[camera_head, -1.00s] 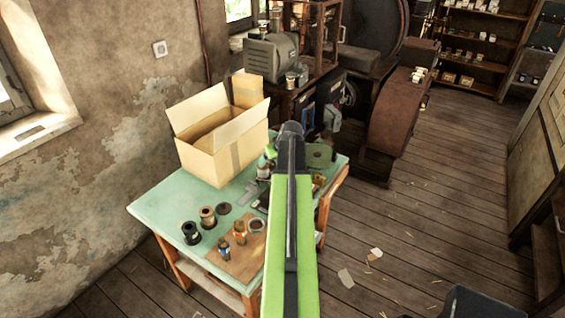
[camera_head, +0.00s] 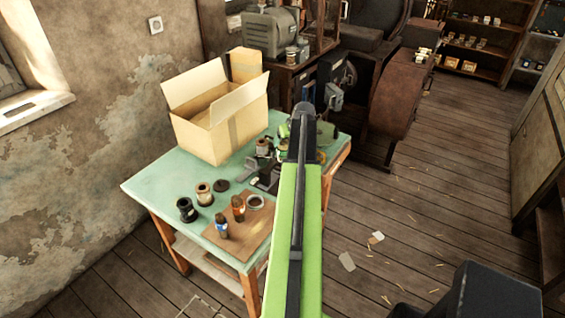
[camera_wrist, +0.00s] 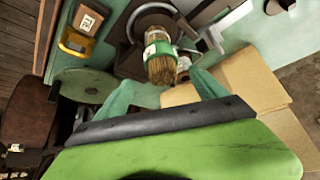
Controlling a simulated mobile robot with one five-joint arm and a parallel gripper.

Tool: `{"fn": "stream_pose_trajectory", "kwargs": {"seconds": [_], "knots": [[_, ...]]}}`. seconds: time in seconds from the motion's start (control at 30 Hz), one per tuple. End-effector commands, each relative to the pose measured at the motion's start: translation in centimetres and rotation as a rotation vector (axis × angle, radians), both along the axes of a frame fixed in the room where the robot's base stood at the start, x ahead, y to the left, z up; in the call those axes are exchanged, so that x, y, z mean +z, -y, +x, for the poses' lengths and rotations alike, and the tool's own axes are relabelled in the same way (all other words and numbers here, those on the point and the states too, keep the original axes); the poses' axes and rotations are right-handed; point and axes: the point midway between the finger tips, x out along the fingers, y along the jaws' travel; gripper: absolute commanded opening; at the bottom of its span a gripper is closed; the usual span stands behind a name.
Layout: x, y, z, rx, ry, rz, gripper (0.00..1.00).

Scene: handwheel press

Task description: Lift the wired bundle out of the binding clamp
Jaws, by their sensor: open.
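In the wrist view a bundle (camera_wrist: 161,66) with tan bristle-like ends and a green and white band points toward my gripper. Dark metal parts (camera_wrist: 125,58) and a round ring surround its far end; they look like the binding clamp, but how they touch it is unclear. My gripper (camera_wrist: 163,88) has two teal fingers spread apart, nothing between them, with the bundle's bristle end just beyond the gap. In the head view my green arm hides the gripper and part of the clamp area on the green table (camera_head: 150,188).
An open cardboard box (camera_head: 205,135) stands at the table's back left. Spools (camera_head: 187,209), small bottles (camera_head: 221,228) and a ring (camera_head: 255,202) stand at the front, partly on a brown board (camera_head: 245,240). A flat green disc (camera_wrist: 85,84) lies near my gripper. Heavy machinery stands behind.

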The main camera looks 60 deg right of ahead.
Motion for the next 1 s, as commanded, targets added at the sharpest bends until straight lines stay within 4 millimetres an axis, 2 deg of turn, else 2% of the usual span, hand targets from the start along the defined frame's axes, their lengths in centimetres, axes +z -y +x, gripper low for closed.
{"fn": "stream_pose_trajectory", "kwargs": {"seconds": [0.17,0.47,0.7,0.77,1.0], "knots": [[-0.4,0.1,0.3,0.001,0.000,0.000,0.81],[-4.6,1.3,2.6,0.001,0.000,0.000,0.81],[-4.4,1.4,2.9,0.001,0.000,0.000,0.81],[-4.4,1.4,2.9,0.001,0.000,0.000,0.75],[-4.4,1.4,2.9,0.001,0.000,0.000,0.44]]}}
